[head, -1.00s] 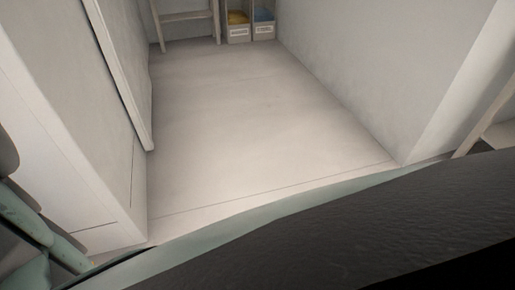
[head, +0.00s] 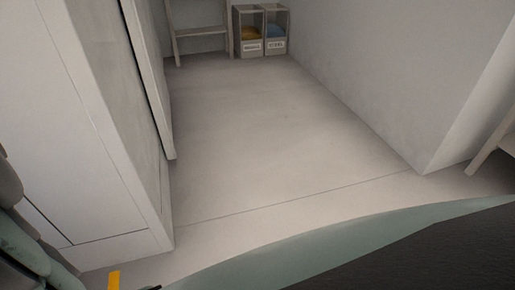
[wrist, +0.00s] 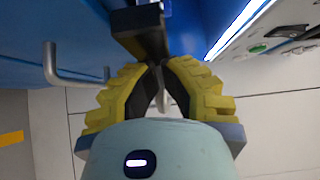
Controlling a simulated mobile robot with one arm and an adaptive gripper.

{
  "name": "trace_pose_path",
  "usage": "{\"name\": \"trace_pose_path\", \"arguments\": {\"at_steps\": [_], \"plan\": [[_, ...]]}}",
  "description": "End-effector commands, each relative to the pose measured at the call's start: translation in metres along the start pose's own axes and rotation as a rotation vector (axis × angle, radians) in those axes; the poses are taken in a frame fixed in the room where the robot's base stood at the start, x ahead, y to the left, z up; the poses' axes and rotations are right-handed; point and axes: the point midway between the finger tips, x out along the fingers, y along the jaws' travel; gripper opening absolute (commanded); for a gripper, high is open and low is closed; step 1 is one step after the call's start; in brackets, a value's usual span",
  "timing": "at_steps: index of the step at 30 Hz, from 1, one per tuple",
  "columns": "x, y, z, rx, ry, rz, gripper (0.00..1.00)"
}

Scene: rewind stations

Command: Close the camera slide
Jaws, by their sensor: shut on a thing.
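In the wrist view my gripper (wrist: 155,68) has its yellow ribbed fingers closed in, tips together at a black block-like piece (wrist: 140,28) under a blue panel (wrist: 85,28). The fingertips hide part of this black piece, and I cannot tell for sure that it belongs to the camera slide. A grey bent bar handle (wrist: 75,78) stands out from the blue panel to the left, apart from the fingers. In the head view neither my gripper nor a camera slide can be made out.
In the wrist view a strip with a green button (wrist: 258,48) lies at the upper right. In the head view a white cabinet-like wall (head: 70,120) stands left of a doorway with clear floor (head: 270,130). Two labelled bins (head: 262,45) stand at the back. A yellow floor mark (head: 114,280) shows lower left.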

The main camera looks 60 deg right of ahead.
Motion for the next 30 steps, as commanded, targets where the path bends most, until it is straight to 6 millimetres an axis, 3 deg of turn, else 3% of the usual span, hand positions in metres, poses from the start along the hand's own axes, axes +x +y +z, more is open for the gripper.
{"name": "trace_pose_path", "arguments": {"at_steps": [12, 30], "plan": [[0.029, -0.001, 0.024, -0.001, 0.006, -0.004, 0.0], [0.035, -0.001, 0.031, -0.001, 0.006, -0.001, 0.0]]}}
